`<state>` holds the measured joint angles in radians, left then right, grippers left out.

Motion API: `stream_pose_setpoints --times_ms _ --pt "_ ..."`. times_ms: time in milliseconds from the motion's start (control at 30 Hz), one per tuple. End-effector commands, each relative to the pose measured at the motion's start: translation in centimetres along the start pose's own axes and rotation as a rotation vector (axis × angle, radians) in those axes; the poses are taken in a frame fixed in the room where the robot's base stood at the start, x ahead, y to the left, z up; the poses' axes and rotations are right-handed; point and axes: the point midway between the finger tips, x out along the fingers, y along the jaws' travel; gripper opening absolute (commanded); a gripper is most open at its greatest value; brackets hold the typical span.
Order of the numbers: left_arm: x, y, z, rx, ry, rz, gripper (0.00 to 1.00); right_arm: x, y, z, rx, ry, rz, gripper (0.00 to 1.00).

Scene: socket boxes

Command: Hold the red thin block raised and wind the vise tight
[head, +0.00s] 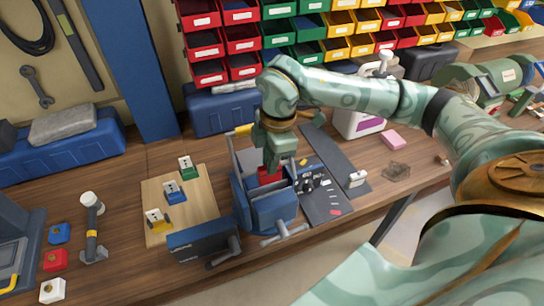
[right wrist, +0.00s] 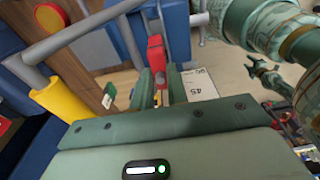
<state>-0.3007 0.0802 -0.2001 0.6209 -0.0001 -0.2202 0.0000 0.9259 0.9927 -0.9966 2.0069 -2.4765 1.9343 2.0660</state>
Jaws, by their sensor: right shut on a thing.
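The blue vise (head: 262,212) stands at the bench's front edge in the head view, with a grey crank handle (head: 284,236) at its front. My right gripper (head: 269,163) points down over the vise. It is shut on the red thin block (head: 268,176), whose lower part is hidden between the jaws. In the right wrist view the red block (right wrist: 156,55) shows at my fingertips (right wrist: 155,82). I cannot tell whether the vise jaws touch it. My left gripper is not in the head view; a small pronged green part in the right wrist view may be it.
A wooden board (head: 191,212) with several small blocks lies left of the vise. A dark box (head: 203,243) stands close by at the front left. A dark mat (head: 327,196) with small parts lies to the right. A pink block (head: 393,140) lies farther right. Coloured bins line the back.

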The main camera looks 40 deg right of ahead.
Motion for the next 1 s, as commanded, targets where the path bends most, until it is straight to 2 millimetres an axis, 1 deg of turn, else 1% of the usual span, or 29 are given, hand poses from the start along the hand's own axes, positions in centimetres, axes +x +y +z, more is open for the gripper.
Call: stream_pose_setpoints --times_ms 33,200,500,700,933,967,1000 --pt "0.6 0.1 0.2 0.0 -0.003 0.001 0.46 0.7 0.0 0.1 0.0 0.0 -0.001 0.0" --pt "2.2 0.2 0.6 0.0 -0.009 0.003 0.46 2.5 0.0 0.3 0.002 -0.001 -0.002 0.0" --pt "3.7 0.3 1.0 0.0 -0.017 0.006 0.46 5.3 0.0 0.7 0.002 0.0 -0.002 0.0" --pt "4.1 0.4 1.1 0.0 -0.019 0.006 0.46 6.1 0.0 0.7 0.001 0.001 0.0 0.0" --pt "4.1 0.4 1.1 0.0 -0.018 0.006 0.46 6.0 0.0 0.7 0.001 0.001 0.001 0.0" --pt "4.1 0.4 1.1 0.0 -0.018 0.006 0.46 6.0 0.0 0.7 0.001 0.001 0.001 0.18" --pt "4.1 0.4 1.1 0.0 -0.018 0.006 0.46 6.0 0.0 0.7 0.001 0.001 0.001 0.29"
